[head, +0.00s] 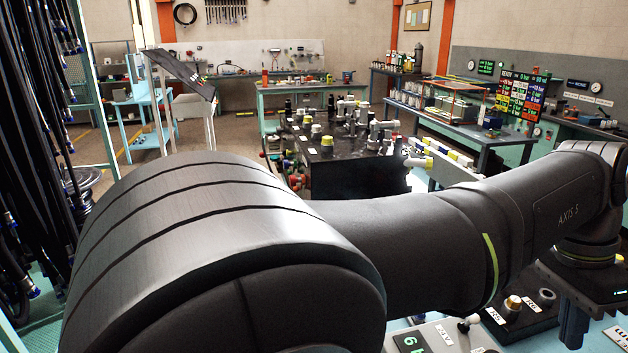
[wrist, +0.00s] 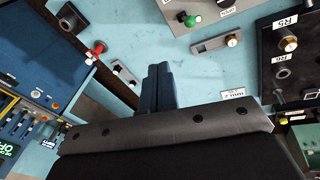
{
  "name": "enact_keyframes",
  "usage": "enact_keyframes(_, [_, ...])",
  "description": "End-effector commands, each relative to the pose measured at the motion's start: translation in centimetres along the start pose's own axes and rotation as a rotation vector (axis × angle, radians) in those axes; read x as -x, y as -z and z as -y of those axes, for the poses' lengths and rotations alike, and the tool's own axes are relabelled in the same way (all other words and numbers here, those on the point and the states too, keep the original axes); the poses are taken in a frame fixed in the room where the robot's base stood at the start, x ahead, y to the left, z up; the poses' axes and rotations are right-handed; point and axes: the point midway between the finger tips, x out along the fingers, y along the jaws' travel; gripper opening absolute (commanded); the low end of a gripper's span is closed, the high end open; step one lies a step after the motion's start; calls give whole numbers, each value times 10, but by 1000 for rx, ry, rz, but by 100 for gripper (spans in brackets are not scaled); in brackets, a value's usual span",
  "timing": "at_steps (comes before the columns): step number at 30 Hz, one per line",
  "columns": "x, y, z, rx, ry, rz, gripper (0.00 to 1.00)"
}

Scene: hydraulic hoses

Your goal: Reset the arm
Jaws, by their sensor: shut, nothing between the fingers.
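My dark arm crosses the front of the head view from lower left to the right edge, where its wrist points down. My gripper (wrist: 158,70) shows in the wrist view with its two dark blue fingers side by side and touching. They are shut and empty, above a light blue bench top (wrist: 135,35).
Near the fingers in the wrist view are a red knob fitting (wrist: 97,49), a green knob (wrist: 192,20), a grey bracket (wrist: 216,43) and a dark R5 panel (wrist: 285,55). A valve-covered black block (head: 355,170) stands beyond my arm. Hoses (head: 35,130) hang at left.

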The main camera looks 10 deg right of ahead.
Motion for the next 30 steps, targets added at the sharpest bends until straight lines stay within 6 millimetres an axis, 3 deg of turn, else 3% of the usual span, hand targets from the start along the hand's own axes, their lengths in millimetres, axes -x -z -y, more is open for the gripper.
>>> enact_keyframes(8, [-24, 0, -2, -1, -2, 3, 0])
enact_keyframes(20, [-101, 2, -6, 0, -2, 3, 0])
enact_keyframes(24, [-110, 0, 16, 5, 1, 3, 0])
enact_keyframes(30, [-127, -5, 6, 6, 116, 97, 0])
